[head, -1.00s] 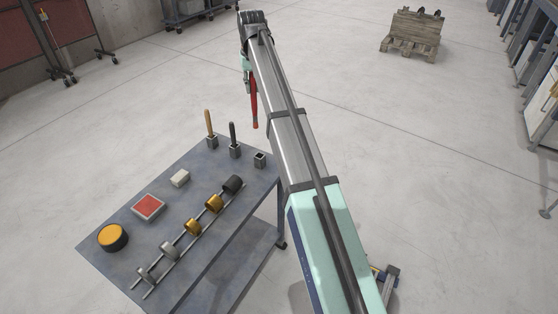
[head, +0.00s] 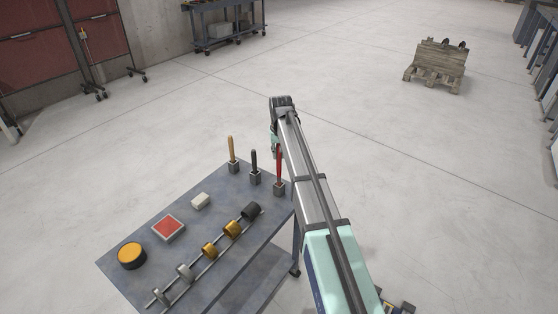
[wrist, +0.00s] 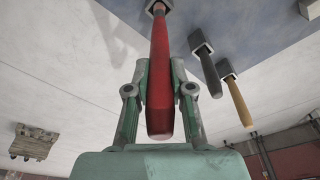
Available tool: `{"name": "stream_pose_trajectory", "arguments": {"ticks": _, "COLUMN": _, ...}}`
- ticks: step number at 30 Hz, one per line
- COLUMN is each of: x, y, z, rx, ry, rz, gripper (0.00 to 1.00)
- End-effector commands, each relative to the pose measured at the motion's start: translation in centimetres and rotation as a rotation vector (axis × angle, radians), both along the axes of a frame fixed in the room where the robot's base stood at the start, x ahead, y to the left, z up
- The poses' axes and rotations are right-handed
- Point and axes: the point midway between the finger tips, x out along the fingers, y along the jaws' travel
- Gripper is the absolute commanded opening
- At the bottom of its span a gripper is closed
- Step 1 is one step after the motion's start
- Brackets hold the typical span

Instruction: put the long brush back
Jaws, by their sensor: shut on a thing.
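The long brush with a red handle (head: 279,162) stands upright over the square holder (head: 279,188) at the table's right corner. Its lower end meets or enters the holder's mouth; how deep it sits I cannot tell. In the wrist view the red handle (wrist: 160,85) runs between my fingers, its far end at the holder (wrist: 158,8). My gripper (head: 275,146) is shut on the red handle near its top and is partly hidden behind my arm in the head view.
A black-handled tool (head: 254,160) and a wooden-handled tool (head: 231,150) stand in holders to the left.

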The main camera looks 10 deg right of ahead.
Motion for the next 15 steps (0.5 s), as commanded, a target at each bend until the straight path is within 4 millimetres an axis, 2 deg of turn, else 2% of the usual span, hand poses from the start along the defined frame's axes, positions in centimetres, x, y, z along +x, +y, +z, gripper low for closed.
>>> {"name": "stream_pose_trajectory", "arguments": {"ticks": 5, "x": -0.1, "y": 0.0, "z": -1.3, "rx": 0.000, "ry": 0.002, "rz": 0.000, "gripper": 0.00}}
{"name": "stream_pose_trajectory", "arguments": {"ticks": 11, "x": -0.1, "y": 0.0, "z": -3.9, "rx": 0.000, "ry": 0.001, "rz": 0.000, "gripper": 0.00}}
{"name": "stream_pose_trajectory", "arguments": {"ticks": 15, "x": 0.0, "y": 0.0, "z": -4.3, "rx": 0.000, "ry": 0.000, "rz": 0.000, "gripper": 0.00}}
